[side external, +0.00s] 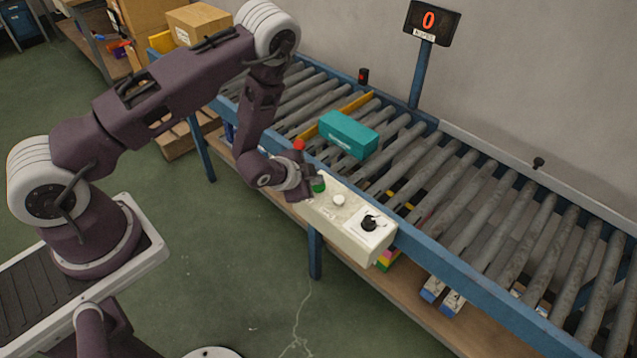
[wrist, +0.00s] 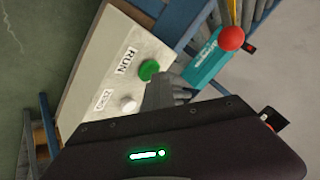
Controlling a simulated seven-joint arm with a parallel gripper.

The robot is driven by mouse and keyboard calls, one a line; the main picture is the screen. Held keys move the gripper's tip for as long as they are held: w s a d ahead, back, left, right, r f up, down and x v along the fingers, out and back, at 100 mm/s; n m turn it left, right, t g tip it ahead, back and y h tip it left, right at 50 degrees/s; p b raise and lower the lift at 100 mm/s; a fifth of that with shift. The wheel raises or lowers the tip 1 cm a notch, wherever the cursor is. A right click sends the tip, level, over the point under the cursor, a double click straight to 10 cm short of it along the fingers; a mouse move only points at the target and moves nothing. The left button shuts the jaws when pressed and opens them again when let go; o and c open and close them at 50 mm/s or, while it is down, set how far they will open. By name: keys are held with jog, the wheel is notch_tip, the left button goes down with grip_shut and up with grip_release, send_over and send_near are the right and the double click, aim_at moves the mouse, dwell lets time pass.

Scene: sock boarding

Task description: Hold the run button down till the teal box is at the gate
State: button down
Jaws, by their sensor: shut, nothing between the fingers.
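The teal box (side external: 348,134) lies on the rollers, just to the right of a yellow bar (side external: 340,112) that crosses them; I cannot tell if they touch. It also shows in the wrist view (wrist: 203,66). The green button (wrist: 149,69) sits by the RUN label (wrist: 127,61) on a pale control box (side external: 345,228). My gripper (wrist: 160,88) is shut and empty, its fingertips right beside the green button. I cannot tell whether they press it. In the side view, the green button (side external: 318,185) is partly hidden by my gripper.
A white button (side external: 339,200), labelled ZERO, and a black knob (side external: 369,222) share the control box. A red ball-shaped knob (side external: 299,145) stands near my wrist. The display (side external: 430,20) reads 0. A cardboard box (side external: 198,24) is at the conveyor's far end. Rollers right of the teal box are clear.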

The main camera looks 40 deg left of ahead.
aim_at(316, 188)
jog(key=shift+r, duration=0.9)
notch_tip(316, 188, up, 5)
dwell(0.4)
dwell(0.4)
